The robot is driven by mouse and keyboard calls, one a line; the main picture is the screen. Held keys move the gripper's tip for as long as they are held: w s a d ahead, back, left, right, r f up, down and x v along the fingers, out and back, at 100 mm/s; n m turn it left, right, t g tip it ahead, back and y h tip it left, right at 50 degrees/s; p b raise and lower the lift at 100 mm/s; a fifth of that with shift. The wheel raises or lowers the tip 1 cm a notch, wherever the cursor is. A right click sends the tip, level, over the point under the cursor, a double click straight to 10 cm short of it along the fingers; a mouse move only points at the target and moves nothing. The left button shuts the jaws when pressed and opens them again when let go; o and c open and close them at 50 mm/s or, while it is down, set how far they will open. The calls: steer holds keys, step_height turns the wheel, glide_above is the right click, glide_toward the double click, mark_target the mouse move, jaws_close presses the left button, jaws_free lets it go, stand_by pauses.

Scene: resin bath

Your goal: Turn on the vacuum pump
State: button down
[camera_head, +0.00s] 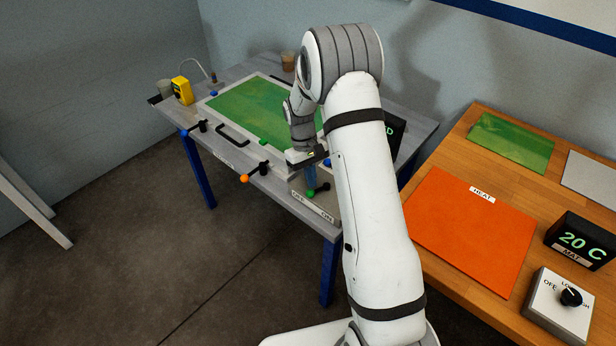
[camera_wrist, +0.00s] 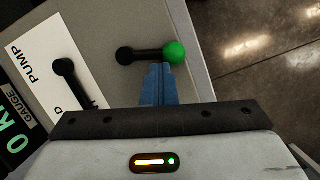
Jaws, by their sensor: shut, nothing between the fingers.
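A lever with a green knob (camera_wrist: 174,52) and a black shaft (camera_wrist: 146,55) sits at the table corner in the wrist view, beside a white label (camera_wrist: 60,50) reading PUMP. The green knob also shows in the head view (camera_head: 311,195), close to a white label strip along the table's front edge. My gripper (camera_wrist: 158,68) is shut and empty, its blue fingertips right at the shaft near the green knob; I cannot tell whether they touch it. In the head view my gripper (camera_head: 311,188) points down at the lever. A second black lever (camera_wrist: 72,80) lies left of it, its lower end hidden.
Levers with orange (camera_head: 244,178) and blue (camera_head: 184,133) knobs line the grey table's front edge. A gauge display (camera_wrist: 14,120) shows a green 0. A green sheet (camera_head: 250,110) lies on the table. The wooden bench (camera_head: 460,150) at right holds an orange heat mat (camera_head: 460,235).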

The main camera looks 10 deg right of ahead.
mark_target(307, 194)
steer(key=s+n, duration=0.1)
steer(key=n, duration=0.1)
steer(key=s+n+h+b, duration=0.1)
steer(key=n, duration=0.2)
steer(key=shift+s+a+n+t, duration=0.1)
steer(key=shift+s+n+t, duration=0.1)
steer(key=shift+n+t, duration=0.15)
steer(key=n, duration=0.2)
steer(key=s+n+t+h+b, duration=0.1)
steer(key=shift+s+d+n, duration=0.2)
steer(key=shift+d+n, duration=0.1)
steer(key=shift+n, duration=0.05)
steer(key=shift+s+d, duration=0.15)
steer(key=shift+s, duration=0.2)
steer(key=shift+w+a+r, duration=0.1)
steer(key=shift+w+a, duration=0.1)
steer(key=shift+a, duration=0.15)
steer(key=a, duration=0.1)
steer(key=w+a+r, duration=0.1)
steer(key=a+r, duration=0.1)
steer(key=shift+w+a+r+p, duration=0.2)
steer(key=shift+w+a+p, duration=0.1)
steer(key=s+v, duration=0.1)
steer(key=v, duration=0.7)
steer(key=shift+w, duration=0.25)
